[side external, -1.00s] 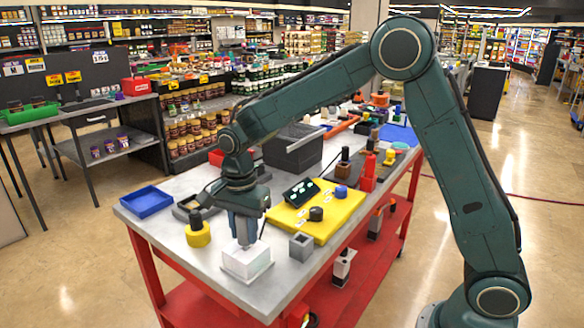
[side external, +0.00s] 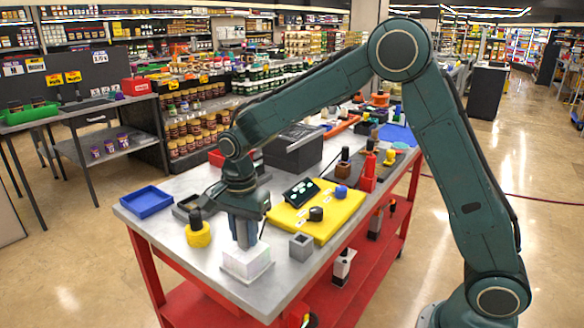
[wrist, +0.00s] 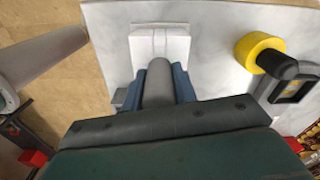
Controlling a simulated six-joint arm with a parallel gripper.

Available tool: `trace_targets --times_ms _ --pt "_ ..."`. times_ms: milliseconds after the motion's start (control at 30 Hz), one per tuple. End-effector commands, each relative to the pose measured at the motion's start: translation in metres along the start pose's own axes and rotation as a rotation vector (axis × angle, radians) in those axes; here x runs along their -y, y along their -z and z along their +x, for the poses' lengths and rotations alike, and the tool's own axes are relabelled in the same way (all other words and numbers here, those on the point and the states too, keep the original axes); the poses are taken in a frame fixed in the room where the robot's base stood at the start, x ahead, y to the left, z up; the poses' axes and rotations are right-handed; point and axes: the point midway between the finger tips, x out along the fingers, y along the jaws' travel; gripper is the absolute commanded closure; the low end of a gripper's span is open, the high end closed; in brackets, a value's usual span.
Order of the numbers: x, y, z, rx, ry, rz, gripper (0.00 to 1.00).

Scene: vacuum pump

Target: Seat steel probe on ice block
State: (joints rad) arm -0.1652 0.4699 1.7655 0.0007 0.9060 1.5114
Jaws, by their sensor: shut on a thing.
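The ice block (side external: 246,266) is a pale, whitish block on a flat base near the front corner of the grey table. It also shows in the wrist view (wrist: 160,45), ahead of the fingers. My gripper (side external: 245,246) points down directly over it, with the fingertips at its top face. In the wrist view, the blue fingers (wrist: 158,85) are shut on a grey cylinder, the steel probe (wrist: 157,80). The probe's lower end is hidden, so I cannot tell whether it touches the block.
A yellow cylinder with a black knob (side external: 198,234) stands left of the block. A small grey square holder (side external: 301,246) stands to the right. A yellow board (side external: 318,212) with small parts lies behind. A blue tray (side external: 147,201) sits at the left edge.

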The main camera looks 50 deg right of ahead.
Motion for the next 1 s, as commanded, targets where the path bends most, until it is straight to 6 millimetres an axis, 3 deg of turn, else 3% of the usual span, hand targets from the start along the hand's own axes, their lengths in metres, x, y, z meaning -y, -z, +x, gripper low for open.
trace_targets --times_ms 767,800,900,1000 --pt "-0.0002 0.0 0.0065 0.0 0.0 0.0 0.94" --pt "-0.0002 0.0 0.0065 0.0 0.0 0.0 0.68" --pt "-0.0002 0.0 0.0064 0.0 0.0 0.0 0.48" --pt "-0.0002 0.0 0.0064 0.0 0.0 0.0 0.47"
